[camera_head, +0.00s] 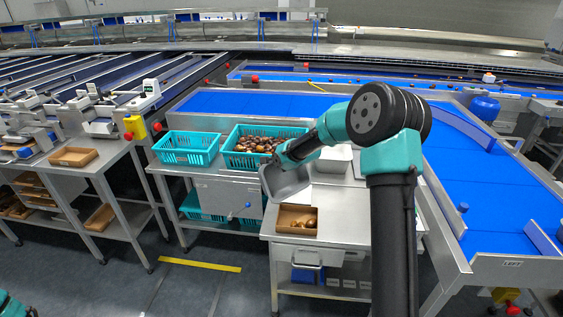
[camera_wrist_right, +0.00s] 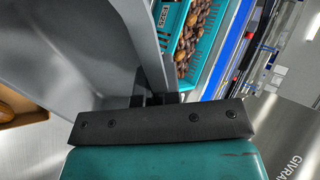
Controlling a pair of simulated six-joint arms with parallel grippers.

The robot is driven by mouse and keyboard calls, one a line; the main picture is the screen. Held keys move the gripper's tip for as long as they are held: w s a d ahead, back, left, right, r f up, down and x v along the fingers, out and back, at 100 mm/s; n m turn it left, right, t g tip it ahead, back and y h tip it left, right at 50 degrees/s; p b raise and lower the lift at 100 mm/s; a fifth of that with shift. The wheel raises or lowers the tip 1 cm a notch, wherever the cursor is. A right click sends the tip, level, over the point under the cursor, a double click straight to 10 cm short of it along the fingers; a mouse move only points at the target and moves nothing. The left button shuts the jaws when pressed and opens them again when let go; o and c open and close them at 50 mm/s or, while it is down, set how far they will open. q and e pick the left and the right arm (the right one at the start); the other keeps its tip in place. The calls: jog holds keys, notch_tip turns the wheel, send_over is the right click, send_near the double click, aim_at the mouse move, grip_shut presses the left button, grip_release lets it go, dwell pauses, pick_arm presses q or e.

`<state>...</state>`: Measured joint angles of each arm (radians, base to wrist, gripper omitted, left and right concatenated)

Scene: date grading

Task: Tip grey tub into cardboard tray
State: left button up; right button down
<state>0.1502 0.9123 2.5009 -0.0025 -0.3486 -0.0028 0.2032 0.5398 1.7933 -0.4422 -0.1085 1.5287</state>
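The grey tub (camera_head: 287,184) is held up in the air, tilted, just above and behind the cardboard tray (camera_head: 283,217). My right gripper (camera_head: 279,164) is shut on the tub's wall. In the right wrist view the tub (camera_wrist_right: 75,45) fills the left side, and the dark fingers (camera_wrist_right: 155,95) pinch its edge. The tray sits on the steel table and holds a few brown dates (camera_head: 308,222); a corner of it also shows in the wrist view (camera_wrist_right: 28,119).
A teal crate of dates (camera_head: 232,159) and an empty-looking teal crate (camera_head: 186,160) stand left of the tub. A pale container (camera_head: 334,166) is behind my right arm. Blue conveyors (camera_head: 480,185) lie right. The steel table (camera_head: 345,225) is clear right of the tray.

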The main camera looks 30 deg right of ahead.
jog(key=shift+w+f+g, duration=0.3)
jog(key=shift+w+g, duration=0.5)
jog(key=shift+g, duration=0.1)
jog(key=shift+w+a+f+g+h, duration=0.1)
jog(key=shift+w+f+g+h, duration=0.15)
jog(key=shift+w+f+g, duration=0.85)
jog(key=shift+s+a+f+g+h, duration=0.1)
jog(key=shift+f+g+h, duration=0.35)
jog(key=shift+g, duration=1.6)
jog(key=shift+w+a+f+g+h, duration=0.1)
jog(key=shift+w+f+g, duration=0.4)
jog(key=shift+f+g, duration=0.75)
jog(key=shift+r+g, duration=0.35)
jog(key=shift+g, duration=0.15)
jog(key=shift+s, duration=0.1)
